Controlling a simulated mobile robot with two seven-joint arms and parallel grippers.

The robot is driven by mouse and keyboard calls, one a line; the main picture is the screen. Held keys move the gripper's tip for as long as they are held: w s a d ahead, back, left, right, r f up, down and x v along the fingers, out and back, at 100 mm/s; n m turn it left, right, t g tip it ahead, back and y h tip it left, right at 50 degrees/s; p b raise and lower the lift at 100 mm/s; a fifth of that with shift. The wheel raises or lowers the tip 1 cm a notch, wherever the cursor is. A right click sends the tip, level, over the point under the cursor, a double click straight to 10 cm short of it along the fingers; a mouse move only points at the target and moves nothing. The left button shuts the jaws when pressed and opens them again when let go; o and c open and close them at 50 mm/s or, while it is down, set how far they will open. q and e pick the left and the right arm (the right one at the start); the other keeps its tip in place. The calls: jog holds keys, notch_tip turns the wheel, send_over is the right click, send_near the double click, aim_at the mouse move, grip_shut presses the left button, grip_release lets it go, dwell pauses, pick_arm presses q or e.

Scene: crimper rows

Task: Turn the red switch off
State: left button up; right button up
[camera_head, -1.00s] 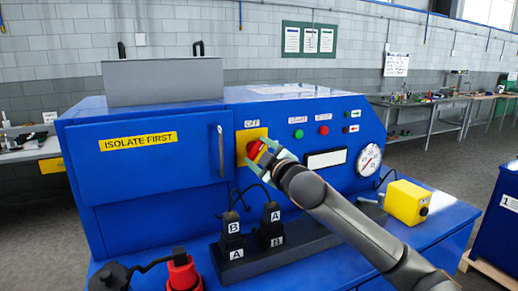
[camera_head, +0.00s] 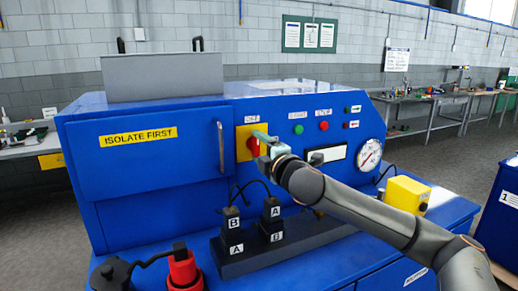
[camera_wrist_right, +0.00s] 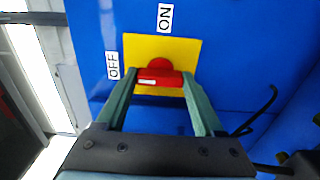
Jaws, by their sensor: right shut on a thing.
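The red switch (camera_head: 252,147) sits on a yellow plate (camera_head: 241,133) on the front of the blue machine. My right gripper (camera_head: 259,143) is at the switch and partly covers it. In the right wrist view the two fingers are shut on the switch's red handle (camera_wrist_right: 160,79). The handle lies lengthwise between the fingertips, its white mark towards the OFF label (camera_wrist_right: 113,66). The ON label (camera_wrist_right: 165,17) is at the top of that view. In the head view the OFF label (camera_head: 252,119) is above the plate; ON is hidden. My left gripper is out of view.
A door handle (camera_head: 221,147) stands left of the plate. Green (camera_head: 298,129) and red (camera_head: 323,126) buttons and a gauge (camera_head: 369,155) are to the right. Black plugs (camera_head: 232,231) with cables stand below. A yellow box (camera_head: 405,194) is on the right ledge.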

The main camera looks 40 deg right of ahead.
aim_at(257, 149)
dwell(0.5)
jog(key=o, duration=1.4)
jog(key=shift+s+a+f+b, duration=0.15)
jog(key=shift+s+f+b, duration=0.05)
jog(key=shift+s+b, duration=0.4)
jog(key=shift+b+v, duration=0.65)
jog(key=shift+v, duration=0.15)
jog(key=b+v, duration=0.2)
jog(key=shift+s+a+b, duration=0.2)
jog(key=shift+b, duration=0.1)
jog(key=shift+r+b+v, duration=0.1)
jog(key=shift+b+v, duration=0.35)
jog(key=shift+v, duration=1.35)
jog(key=shift+r+b+v, duration=0.15)
jog(key=shift+b+v, duration=0.3)
jog(key=shift+v, duration=1.35)
jog(key=shift+d, duration=0.1)
